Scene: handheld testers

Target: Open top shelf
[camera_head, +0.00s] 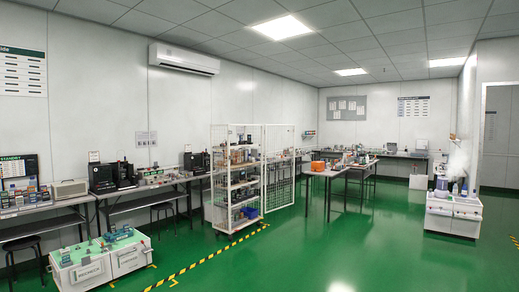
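A white wire-sided rack (209,175) on wheels stands near the middle of the room, with several shelf levels loaded with small boxes and devices. A mesh door panel (279,168) stands at its right side. The top shelf's contents (238,154) show, but they are too small to tell apart. A low white cabinet (453,217) with fronts like drawers stands at the right, with bottles on top. Another low white cabinet (105,267) with a green top stands at the front left. Which one is meant by the top shelf cannot be told. My gripper is not in view.
Benches (60,202) with equipment line the left wall, with stools beneath. Yellow-black floor tape (200,262) runs between the left cabinet and the rack. The green floor (340,250) at front centre is clear.

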